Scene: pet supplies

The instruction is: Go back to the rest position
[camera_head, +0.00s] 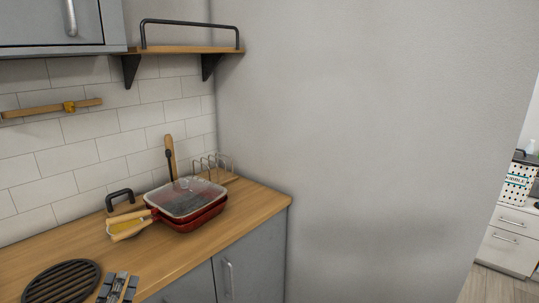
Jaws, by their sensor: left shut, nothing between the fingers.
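My left gripper (118,288) shows at the bottom edge of the head view, low at the left. Its grey and black fingers are shut with nothing between them. It appears over the front part of the wooden counter (185,256), just right of a round dark slatted trivet (62,283). The rest of the left arm is out of the picture. My right gripper is not in view.
A red square pan (190,221) with a glass lid (186,197) and wooden handles (130,228) stands on the counter near the tiled wall. A wire rack (212,166) stands behind it. A shelf (183,50) hangs above. A bare grey wall (370,140) fills the middle.

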